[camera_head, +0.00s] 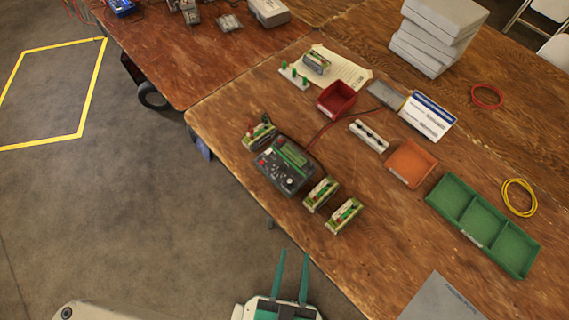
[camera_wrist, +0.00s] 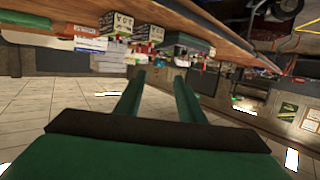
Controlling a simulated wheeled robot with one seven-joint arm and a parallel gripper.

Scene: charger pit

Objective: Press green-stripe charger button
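A dark charger-like unit (camera_head: 285,166) with a green panel and several knobs or buttons sits near the table's front-left edge. Small cream-and-green modules stand around it: one at its upper left (camera_head: 258,134) and two at its lower right, the nearer (camera_head: 320,194) and the farther (camera_head: 343,215). Red and green parts show on them, but I cannot tell which carries a green stripe, and no single button is clear. My gripper (camera_head: 295,253) is open and empty, its green fingers apart, off the table edge below these units. The fingers also show in the wrist view (camera_wrist: 158,77).
On the wooden table (camera_head: 395,245) are a red bin (camera_head: 337,111), an orange tray (camera_head: 410,163), a green divided tray (camera_head: 466,206), a white holder (camera_head: 369,135) and a grey sheet (camera_head: 441,301). Stacked boxes (camera_head: 436,36) stand behind. Grey floor (camera_head: 130,225) is clear at left.

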